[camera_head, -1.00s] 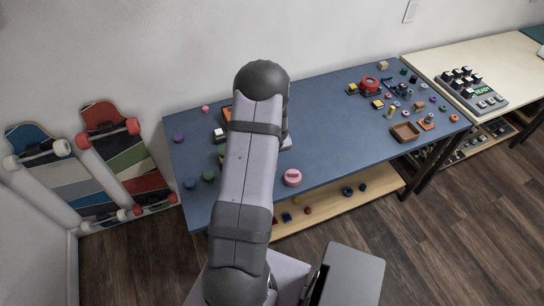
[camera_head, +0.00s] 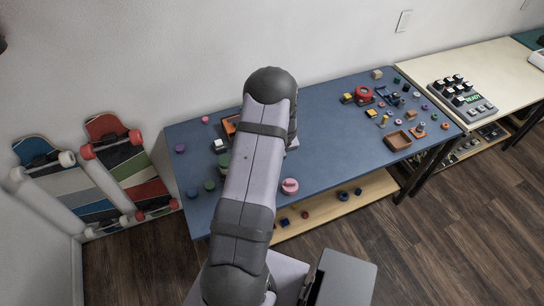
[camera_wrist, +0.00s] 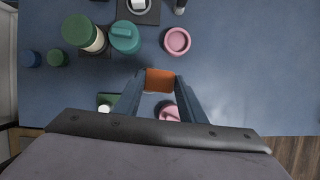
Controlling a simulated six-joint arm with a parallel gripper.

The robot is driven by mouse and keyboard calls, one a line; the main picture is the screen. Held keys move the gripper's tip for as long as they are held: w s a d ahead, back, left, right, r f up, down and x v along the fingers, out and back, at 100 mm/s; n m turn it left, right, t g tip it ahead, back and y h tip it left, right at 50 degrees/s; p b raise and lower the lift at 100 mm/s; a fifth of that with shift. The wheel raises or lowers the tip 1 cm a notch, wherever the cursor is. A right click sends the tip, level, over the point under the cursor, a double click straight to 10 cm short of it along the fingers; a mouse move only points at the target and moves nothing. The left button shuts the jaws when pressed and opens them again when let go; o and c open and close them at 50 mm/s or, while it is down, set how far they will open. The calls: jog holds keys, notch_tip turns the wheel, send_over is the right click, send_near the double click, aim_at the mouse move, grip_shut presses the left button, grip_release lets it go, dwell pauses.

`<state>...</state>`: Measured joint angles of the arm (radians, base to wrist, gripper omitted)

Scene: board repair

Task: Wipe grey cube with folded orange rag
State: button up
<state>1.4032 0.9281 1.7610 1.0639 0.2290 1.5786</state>
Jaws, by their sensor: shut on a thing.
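My gripper (camera_wrist: 159,82) is shut on the folded orange rag (camera_wrist: 160,80), which shows between its fingertips in the wrist view. The rag is above the blue tabletop; I cannot tell whether it touches anything below. In the head view, my own arm hides the gripper and rag. I cannot single out the grey cube in either view; it may be hidden behind my arm or under the gripper.
A pink ring-shaped piece (camera_wrist: 177,41), a teal round piece (camera_wrist: 125,37) and a green-topped cylinder (camera_wrist: 80,31) stand beyond the gripper. A pink round piece (camera_head: 289,186) is near the blue table's front edge. A brown tray (camera_head: 398,140) and small parts lie right.

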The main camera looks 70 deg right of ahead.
jog(key=shift+r+p, duration=1.3)
jog(key=shift+r, duration=0.4)
